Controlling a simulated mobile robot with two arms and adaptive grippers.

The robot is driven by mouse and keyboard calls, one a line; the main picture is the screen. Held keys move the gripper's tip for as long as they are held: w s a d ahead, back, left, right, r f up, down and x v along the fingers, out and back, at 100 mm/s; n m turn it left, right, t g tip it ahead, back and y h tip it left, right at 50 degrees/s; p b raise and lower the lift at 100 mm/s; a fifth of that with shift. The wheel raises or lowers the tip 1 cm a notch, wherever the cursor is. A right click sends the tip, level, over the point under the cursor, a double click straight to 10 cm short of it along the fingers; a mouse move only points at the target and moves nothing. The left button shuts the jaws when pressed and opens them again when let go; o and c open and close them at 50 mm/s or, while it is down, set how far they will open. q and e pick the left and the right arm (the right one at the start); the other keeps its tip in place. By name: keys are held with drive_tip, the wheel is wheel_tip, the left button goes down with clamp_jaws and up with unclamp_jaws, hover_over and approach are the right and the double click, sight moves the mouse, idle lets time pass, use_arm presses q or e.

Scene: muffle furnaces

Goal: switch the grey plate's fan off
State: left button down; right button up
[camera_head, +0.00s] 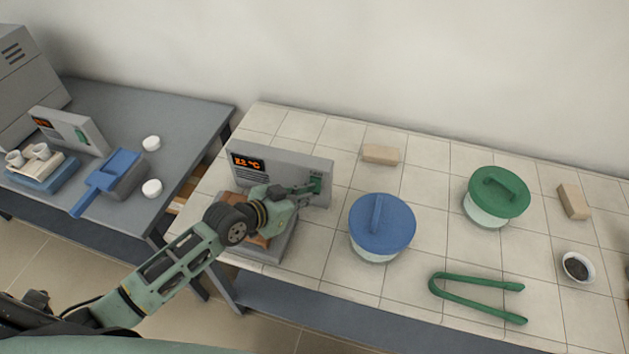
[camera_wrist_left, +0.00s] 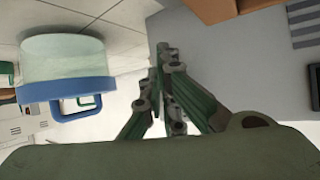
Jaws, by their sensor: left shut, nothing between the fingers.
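The grey plate (camera_head: 268,252) stands on the tiled table, with an upright grey panel (camera_head: 285,160) behind it. The panel's lit display reads about 22 °C. A green switch (camera_head: 316,184) sits near the panel's right end, with small lettering above it too blurred to read. My left gripper (camera_head: 306,189) is shut and empty, its tips at or very close to the switch; I cannot tell whether they touch. In the left wrist view the shut fingers (camera_wrist_left: 163,55) point toward the grey panel surface (camera_wrist_left: 215,65). The switch position is unclear. My right gripper is not in view.
A blue-lidded jar (camera_head: 382,222) stands close right of the panel. Further right are a green-lidded jar (camera_head: 496,195), green tongs (camera_head: 478,297), a small bowl (camera_head: 577,267) and tan blocks (camera_head: 381,154). Another panel (camera_head: 70,130) and a blue scoop (camera_head: 118,172) are on the left table.

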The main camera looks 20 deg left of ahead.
use_arm(q)
drive_tip(key=shift+s, duration=0.6)
drive_tip(key=s+p, duration=0.1)
drive_tip(key=s, duration=0.2)
drive_tip(key=s+p, duration=0.1)
drive_tip(key=s, duration=0.1)
drive_tip(key=shift+a+f+p, duration=0.1)
drive_tip(key=shift+f+p, duration=0.25)
